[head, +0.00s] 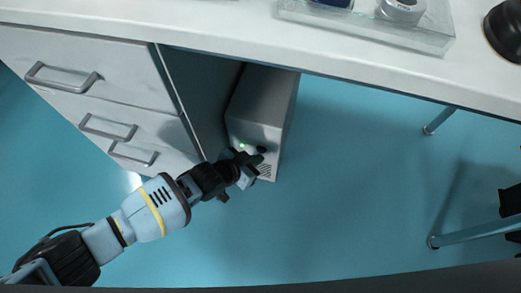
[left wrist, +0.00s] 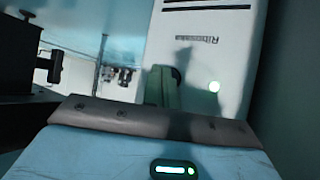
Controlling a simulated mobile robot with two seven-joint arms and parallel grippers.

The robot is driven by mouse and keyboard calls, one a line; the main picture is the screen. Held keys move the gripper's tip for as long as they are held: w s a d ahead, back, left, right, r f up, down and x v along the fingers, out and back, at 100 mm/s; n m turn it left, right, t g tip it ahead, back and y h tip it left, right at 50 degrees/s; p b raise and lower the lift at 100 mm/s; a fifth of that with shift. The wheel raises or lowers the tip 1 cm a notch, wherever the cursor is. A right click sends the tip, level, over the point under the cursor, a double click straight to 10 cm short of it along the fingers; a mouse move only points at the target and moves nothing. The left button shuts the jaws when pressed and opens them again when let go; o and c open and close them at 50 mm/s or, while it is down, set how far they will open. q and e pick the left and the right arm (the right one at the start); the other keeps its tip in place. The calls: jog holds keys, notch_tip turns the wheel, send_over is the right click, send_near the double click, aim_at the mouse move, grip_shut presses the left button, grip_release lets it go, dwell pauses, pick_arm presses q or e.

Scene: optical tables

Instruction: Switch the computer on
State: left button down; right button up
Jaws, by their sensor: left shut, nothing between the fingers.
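The computer (head: 265,105) is a grey-white tower standing on the floor under the desk, beside the drawer unit. A small green light (head: 242,146) glows on its front; it also shows bright in the left wrist view (left wrist: 214,86). A dark round button (head: 262,150) sits to the right of the light; in the left wrist view the button (left wrist: 177,73) is partly hidden by a finger. My left gripper (head: 252,160) is shut and empty, right in front of the computer's front panel. I cannot tell whether the fingertips touch the button. My right gripper is not in view.
The white desk top (head: 230,28) runs above the computer. The drawer unit (head: 90,80) with several handles stands close to the left. The blue floor (head: 350,180) is open to the right, up to thin metal legs (head: 470,232). A clear tray (head: 370,27) lies on the desk.

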pick_arm(q)
jog(key=s+a+p, duration=0.2)
jog(key=s+p, duration=0.1)
jog(key=s, duration=0.2)
jog(key=shift+s+p, duration=0.3)
jog(key=shift+s, duration=0.05)
jog(key=shift+d, duration=0.1)
